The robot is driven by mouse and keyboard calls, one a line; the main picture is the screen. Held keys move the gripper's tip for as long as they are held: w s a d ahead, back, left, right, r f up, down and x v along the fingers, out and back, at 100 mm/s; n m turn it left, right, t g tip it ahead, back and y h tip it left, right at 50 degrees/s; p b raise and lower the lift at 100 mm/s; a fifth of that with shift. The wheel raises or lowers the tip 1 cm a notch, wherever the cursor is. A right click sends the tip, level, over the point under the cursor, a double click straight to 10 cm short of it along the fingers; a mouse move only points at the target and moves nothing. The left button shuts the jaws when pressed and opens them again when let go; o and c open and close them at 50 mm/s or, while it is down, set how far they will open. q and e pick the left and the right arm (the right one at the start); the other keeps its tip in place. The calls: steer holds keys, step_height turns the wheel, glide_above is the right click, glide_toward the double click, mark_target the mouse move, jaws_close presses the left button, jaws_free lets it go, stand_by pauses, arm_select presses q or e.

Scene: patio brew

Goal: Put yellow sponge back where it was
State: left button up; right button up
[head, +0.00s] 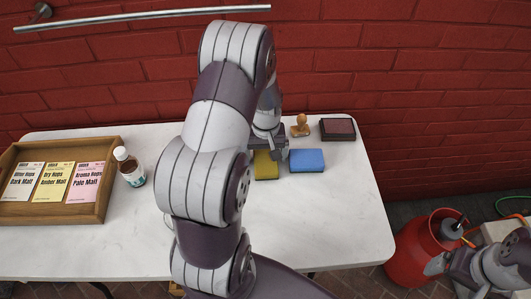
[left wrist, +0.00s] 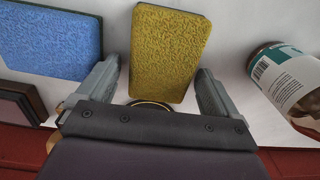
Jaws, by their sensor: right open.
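The yellow sponge (head: 265,166) lies on the white table, left of the blue sponge and partly hidden by my left arm. My left gripper (head: 268,148) is low over the table at the yellow sponge. In the left wrist view the yellow sponge (left wrist: 168,50) shows between the spread fingers of the left gripper (left wrist: 158,80). A gap shows on its left side; on its right side the finger is close, and I cannot tell whether it touches. My right gripper (head: 438,264) is at the lower right, in front of the red tank, away from the table.
The blue sponge (head: 307,160) is right beside the yellow one. A wooden stamp (head: 300,125) and a dark ink pad (head: 338,129) lie behind. A brown bottle (head: 129,167) and a wooden tray (head: 107,202) of packets stand left. A red tank (head: 412,250) stands right. The table's front right is clear.

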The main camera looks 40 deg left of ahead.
mark_target(266, 155)
arm_select(q)
step_height(266, 155, up, 12)
steer(key=p, duration=0.1)
steer(key=s+d+m+t, duration=0.1)
steer(key=s+d+m, duration=0.7)
steer(key=d, duration=0.6)
steer(key=shift+s, duration=0.5)
step_height(266, 155, up, 6)
steer(key=p, duration=0.5)
steer(key=shift+d+f+p, duration=0.1)
steer(key=shift+f+p, duration=0.1)
steer(key=shift+p, duration=0.2)
